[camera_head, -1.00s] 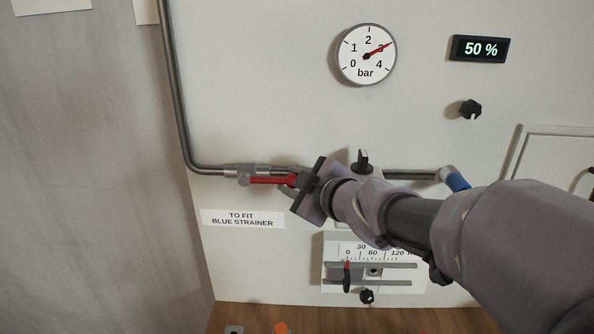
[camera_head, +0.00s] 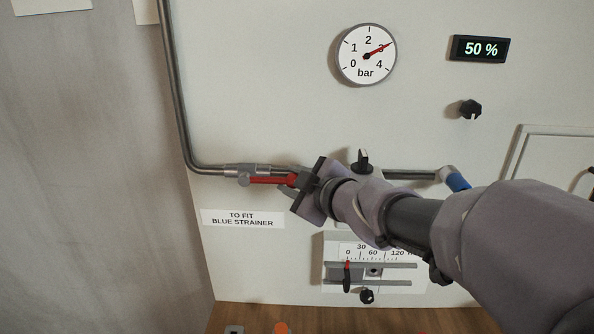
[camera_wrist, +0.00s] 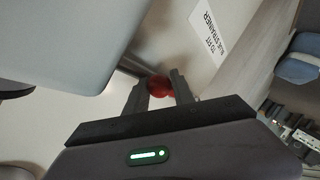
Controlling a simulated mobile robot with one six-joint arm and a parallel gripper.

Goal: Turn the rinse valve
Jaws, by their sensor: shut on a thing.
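The rinse valve (camera_head: 246,169) is a grey metal body on the horizontal run of a steel pipe, with a red lever handle (camera_head: 268,180). The lever points right, lying along the pipe. My gripper (camera_head: 291,182) is at the lever's right end, shut on it. In the wrist view the red lever end (camera_wrist: 159,86) sits between the two fingers of my gripper (camera_wrist: 160,88). My gripper and arm hide part of the pipe behind them.
A pressure gauge (camera_head: 366,55) reads about 3 bar. A display (camera_head: 479,48) shows 50 %. A black knob (camera_head: 470,109), a dark selector (camera_head: 363,160) and a slider scale (camera_head: 372,270) are on the panel. A "TO FIT BLUE STRAINER" label (camera_head: 242,219) is below the valve.

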